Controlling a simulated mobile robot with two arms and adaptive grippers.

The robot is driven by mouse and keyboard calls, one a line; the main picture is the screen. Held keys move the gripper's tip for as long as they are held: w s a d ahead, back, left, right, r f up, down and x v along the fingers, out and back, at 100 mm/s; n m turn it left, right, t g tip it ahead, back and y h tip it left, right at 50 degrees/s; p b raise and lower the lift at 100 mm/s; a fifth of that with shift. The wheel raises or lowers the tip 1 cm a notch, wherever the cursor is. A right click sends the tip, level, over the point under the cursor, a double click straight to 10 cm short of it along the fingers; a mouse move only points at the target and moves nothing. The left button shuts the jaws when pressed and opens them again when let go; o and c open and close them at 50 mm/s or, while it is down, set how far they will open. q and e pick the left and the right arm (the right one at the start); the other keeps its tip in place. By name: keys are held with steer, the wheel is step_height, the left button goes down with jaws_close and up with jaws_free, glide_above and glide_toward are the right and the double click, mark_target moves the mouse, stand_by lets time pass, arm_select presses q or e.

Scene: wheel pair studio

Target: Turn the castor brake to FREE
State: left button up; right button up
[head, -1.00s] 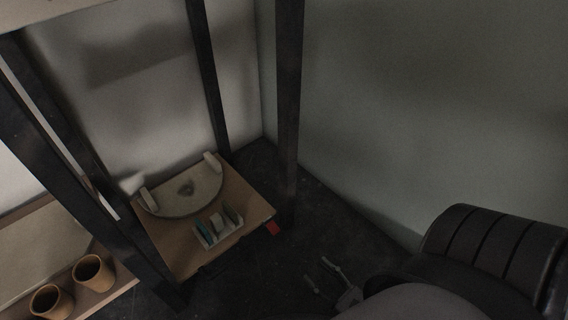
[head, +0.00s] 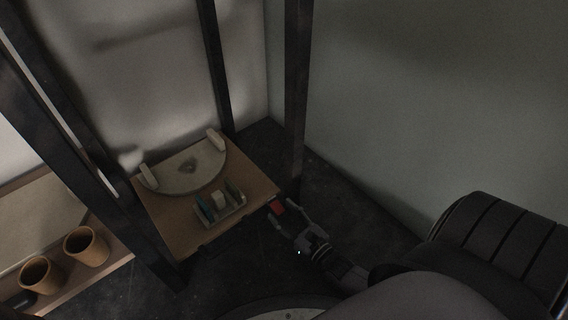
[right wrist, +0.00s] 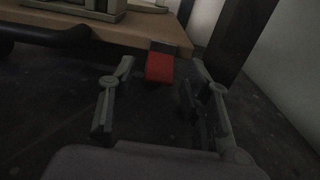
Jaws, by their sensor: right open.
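A red tab (head: 277,208), which looks like the castor brake lever, sticks out under the front right corner of a low wooden board (head: 176,231). It also shows in the right wrist view (right wrist: 159,68), just below the board edge. No FREE marking can be read. My right gripper (head: 283,212) is open, with its fingers on either side of the line to the red tab. In the right wrist view the open fingertips (right wrist: 162,76) frame the tab, and nothing is held. Whether a finger touches it I cannot tell. My left gripper is not in view.
The board carries a grey half-round slab (head: 188,172) and a small tray (head: 222,215) with tools. A dark post (head: 297,100) stands close behind the tab. Clay pots (head: 87,246) sit on a shelf at left. The dark floor in front is mostly clear.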

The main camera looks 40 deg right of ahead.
jaws_close()
stand_by(0.7)
